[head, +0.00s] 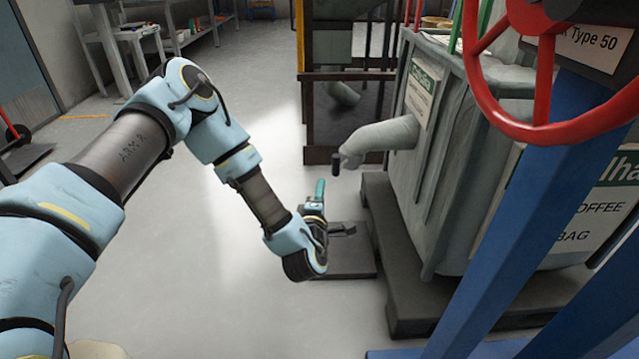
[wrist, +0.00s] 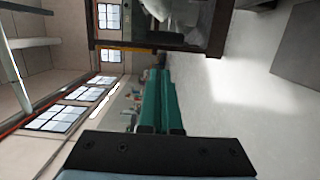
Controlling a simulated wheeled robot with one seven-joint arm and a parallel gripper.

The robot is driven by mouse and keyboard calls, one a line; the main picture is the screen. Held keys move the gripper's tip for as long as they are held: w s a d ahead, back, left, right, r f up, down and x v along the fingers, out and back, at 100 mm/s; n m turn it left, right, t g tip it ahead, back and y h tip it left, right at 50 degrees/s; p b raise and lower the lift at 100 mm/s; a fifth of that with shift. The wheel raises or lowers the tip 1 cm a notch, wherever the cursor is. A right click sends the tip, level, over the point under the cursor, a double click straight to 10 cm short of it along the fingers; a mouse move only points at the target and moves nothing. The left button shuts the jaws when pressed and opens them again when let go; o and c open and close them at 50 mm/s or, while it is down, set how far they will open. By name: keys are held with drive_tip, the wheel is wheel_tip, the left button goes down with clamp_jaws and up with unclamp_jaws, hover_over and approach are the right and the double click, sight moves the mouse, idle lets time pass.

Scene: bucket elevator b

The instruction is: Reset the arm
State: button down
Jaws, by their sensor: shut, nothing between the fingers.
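My arm reaches in from the left in the head view, bent at the elbow. My gripper (head: 320,182) is at its end, over the light floor left of the grey spouted container (head: 420,150). Its teal fingers point up and away from the camera. In the wrist view the teal fingers (wrist: 158,74) lie together, shut with nothing between them. The wrist picture is turned on its side, with the windows at the left and the floor at the right. No other object is held.
The container's spout (head: 375,138) sticks out toward the left. A red handwheel (head: 542,90) and blue frame (head: 520,210) stand close at the right. A workbench (head: 130,38) is at the back left. The middle floor is clear.

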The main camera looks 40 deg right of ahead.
idle(0.5)
drive_tip(key=w+a+r+m+g+y, duration=0.2)
drive_tip(key=w+a+r+m+g, duration=0.15)
drive_tip(key=w+m, duration=0.45)
drive_tip(key=w+a+r+m+g+y, duration=0.1)
drive_tip(key=w+a+r+y, duration=0.2)
drive_tip(key=a, duration=0.6)
drive_tip(key=w+a+g+y, duration=0.1)
drive_tip(key=w+a+y, duration=0.1)
drive_tip(key=w+a, duration=0.55)
drive_tip(key=s+a+r+g+y, duration=0.1)
drive_tip(key=s+a+r+y, duration=0.1)
drive_tip(key=a, duration=0.7)
drive_tip(key=s+a+r+y, duration=0.2)
drive_tip(key=a, duration=0.6)
drive_tip(key=s+a+r+g+y, duration=0.2)
drive_tip(key=s+a+r+g, duration=0.25)
drive_tip(key=s+a, duration=0.75)
wheel_tip(320, 180, up, 28)
drive_tip(key=w+a+p, duration=0.1)
drive_tip(key=w+p, duration=0.1)
drive_tip(key=p, duration=2.5)
drive_tip(key=shift+a+t, duration=0.35)
drive_tip(key=shift+t, duration=0.05)
